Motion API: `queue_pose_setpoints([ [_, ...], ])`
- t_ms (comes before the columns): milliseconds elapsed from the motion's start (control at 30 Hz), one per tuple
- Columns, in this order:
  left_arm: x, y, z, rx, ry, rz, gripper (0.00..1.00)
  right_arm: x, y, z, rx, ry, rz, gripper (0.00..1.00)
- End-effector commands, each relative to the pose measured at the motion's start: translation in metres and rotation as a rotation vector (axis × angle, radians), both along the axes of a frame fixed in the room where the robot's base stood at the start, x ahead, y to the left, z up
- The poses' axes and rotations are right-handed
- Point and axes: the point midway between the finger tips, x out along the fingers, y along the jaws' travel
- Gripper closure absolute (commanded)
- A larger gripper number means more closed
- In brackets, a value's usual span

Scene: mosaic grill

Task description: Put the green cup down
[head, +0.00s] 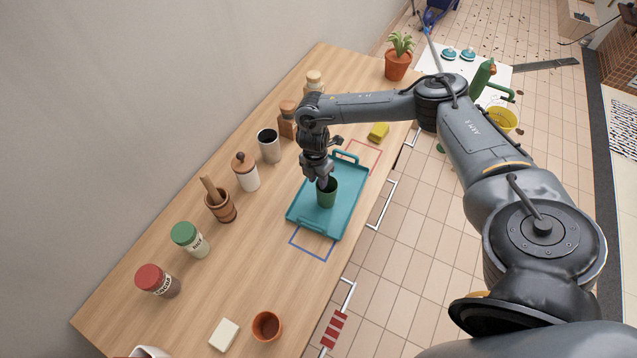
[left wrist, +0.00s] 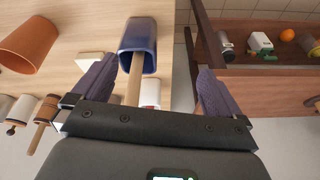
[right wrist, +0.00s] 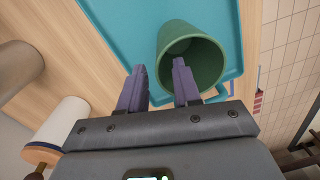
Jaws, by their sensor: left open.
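The green cup (head: 326,196) appears to stand upright on the teal tray (head: 300,218) in the head view. My right gripper (head: 322,180) is at the cup's rim. In the right wrist view, my right gripper (right wrist: 160,70) has its fingers apart, one outside the green cup (right wrist: 205,60) and one over its mouth, with the near wall between them and a gap visible. The teal tray (right wrist: 120,25) lies behind it. My left gripper (left wrist: 148,95) is open in the left wrist view, with a blue container (left wrist: 138,35) and a wooden handle between its fingers.
Jars and a mortar (head: 221,207) line the wall side. A yellow sponge (head: 378,131) lies beyond the tray. A terracotta cup (head: 267,325) and a white block (head: 224,335) are near the front. A blue outline (head: 312,243) and a red outline (head: 366,155) flank the tray.

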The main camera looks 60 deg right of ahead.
Motion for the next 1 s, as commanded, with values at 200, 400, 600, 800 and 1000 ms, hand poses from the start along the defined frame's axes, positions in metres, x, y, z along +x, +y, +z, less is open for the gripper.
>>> queue_pose_setpoints([
  [200,0.0,0.0,0.006,0.002,0.0,-0.001,0.0,0.003,0.0,0.043,0.0,-0.003,0.0,0.67],
  [400,0.0,0.0,0.008,0.0,0.0,0.0,0.0,0.004,0.001,0.07,0.0,-0.001,-0.001,0.67],
  [600,0.0,-0.002,0.009,-0.007,0.0,0.005,0.0,0.009,0.017,0.074,0.005,-0.019,0.036,0.67],
  [800,0.0,-0.003,0.009,-0.013,0.0,0.008,0.0,0.028,0.114,0.035,0.067,-0.15,0.2,0.67],
  [1000,0.0,-0.003,0.009,-0.011,0.0,0.007,0.0,0.026,0.283,0.014,0.244,-0.408,0.276,0.67],
])
